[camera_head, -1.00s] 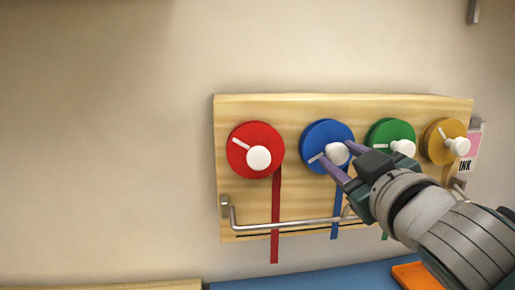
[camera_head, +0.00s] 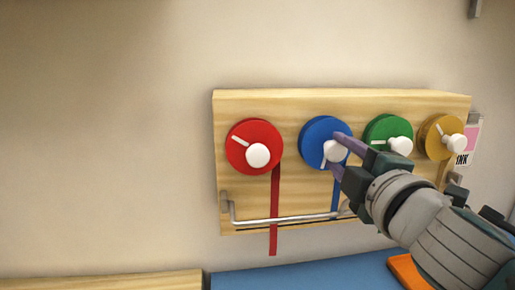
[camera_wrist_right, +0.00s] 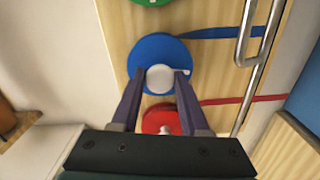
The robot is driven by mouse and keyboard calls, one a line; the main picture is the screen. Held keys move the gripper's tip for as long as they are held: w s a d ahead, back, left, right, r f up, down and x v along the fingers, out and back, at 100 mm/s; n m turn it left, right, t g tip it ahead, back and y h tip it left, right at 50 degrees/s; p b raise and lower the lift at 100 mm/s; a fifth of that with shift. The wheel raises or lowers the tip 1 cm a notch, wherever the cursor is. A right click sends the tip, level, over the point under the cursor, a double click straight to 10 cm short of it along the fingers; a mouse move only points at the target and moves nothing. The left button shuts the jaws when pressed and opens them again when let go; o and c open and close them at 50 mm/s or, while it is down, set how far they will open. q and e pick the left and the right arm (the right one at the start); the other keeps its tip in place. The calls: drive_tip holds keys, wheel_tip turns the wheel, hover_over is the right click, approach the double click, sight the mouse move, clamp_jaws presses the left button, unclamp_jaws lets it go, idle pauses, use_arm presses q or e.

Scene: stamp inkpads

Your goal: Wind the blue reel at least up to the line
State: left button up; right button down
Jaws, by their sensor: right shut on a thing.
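The blue reel (camera_head: 317,129) is mounted on a wooden board, second from the left. Its white knob (camera_head: 333,153) sits at the lower right of its face, with a white crank bar beside it. My right gripper (camera_head: 336,153) is shut on this knob, one finger above it and one below in the head view. In the right wrist view the fingers flank the knob (camera_wrist_right: 160,78) in front of the blue reel (camera_wrist_right: 150,52). The blue ribbon (camera_head: 334,200) hangs from the reel; its lower end appears near the metal bar and the dark line. My left gripper is not in view.
A red reel (camera_head: 247,139) with a longer ribbon is at the left; green (camera_head: 382,128) and yellow (camera_head: 434,130) reels are at the right. A metal bar (camera_head: 285,219) crosses the lower board (camera_head: 295,106). An orange object (camera_head: 405,270) lies below on the blue surface (camera_head: 300,280).

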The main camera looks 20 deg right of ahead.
drive_tip(key=shift+n, duration=0.5)
drive_tip(key=shift+c, duration=2.2)
unclamp_jaws()
drive_tip(key=shift+s+a, duration=0.1)
drive_tip(key=shift+s, duration=0.15)
drive_tip(key=b+v, duration=0.1)
drive_tip(key=v, duration=0.8)
drive_tip(key=shift+s+b, duration=0.25)
drive_tip(key=shift+b, duration=0.1)
